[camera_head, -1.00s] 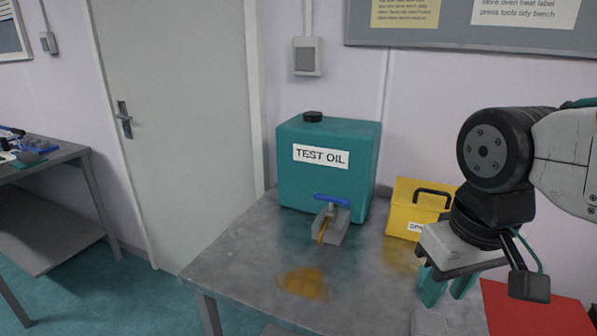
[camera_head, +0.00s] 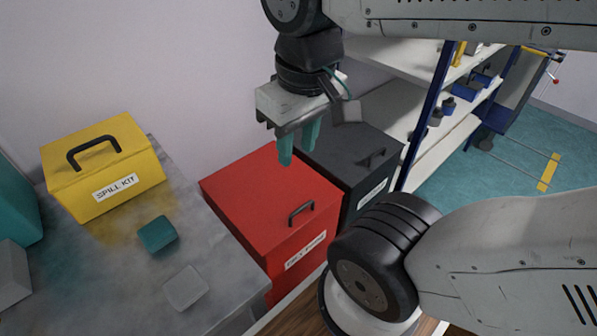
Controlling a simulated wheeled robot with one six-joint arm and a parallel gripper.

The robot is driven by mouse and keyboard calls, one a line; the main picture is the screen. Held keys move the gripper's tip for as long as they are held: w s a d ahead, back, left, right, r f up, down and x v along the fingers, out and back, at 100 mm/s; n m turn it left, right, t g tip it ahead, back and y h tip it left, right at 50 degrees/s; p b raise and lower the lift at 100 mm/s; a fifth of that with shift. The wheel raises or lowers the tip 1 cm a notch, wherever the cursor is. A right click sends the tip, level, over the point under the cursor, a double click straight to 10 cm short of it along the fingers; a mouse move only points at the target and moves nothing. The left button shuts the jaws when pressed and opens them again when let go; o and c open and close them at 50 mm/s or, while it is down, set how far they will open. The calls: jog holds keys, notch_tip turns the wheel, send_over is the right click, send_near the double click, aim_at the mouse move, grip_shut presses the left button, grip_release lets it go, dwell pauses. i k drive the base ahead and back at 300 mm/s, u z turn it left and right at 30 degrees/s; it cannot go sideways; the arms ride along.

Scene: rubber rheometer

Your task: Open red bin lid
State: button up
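The red bin (camera_head: 283,253) stands on the floor to the right of the metal table. Its flat red lid (camera_head: 262,188) is shut and has a dark handle (camera_head: 301,213) near its front edge. A white label with unclear text is on the bin's front. My gripper (camera_head: 299,150) has teal fingers pointing down, a small gap apart with nothing between them. It appears above the back part of the lid, apart from the handle. My arm hides the bin's lower right side.
A dark grey lidded bin (camera_head: 350,160) stands right beside the red one. The table (camera_head: 222,262) holds a yellow spill kit box (camera_head: 118,187), a teal block (camera_head: 158,235) and a grey block (camera_head: 186,288). White shelves (camera_head: 432,150) stand behind the bins at right.

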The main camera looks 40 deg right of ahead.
aim_at(267, 200)
jog(key=z, duration=0.3)
jog(key=k, duration=1)
jog(key=u, duration=0.7)
jog(key=i, duration=0.65)
jog(key=z, duration=1)
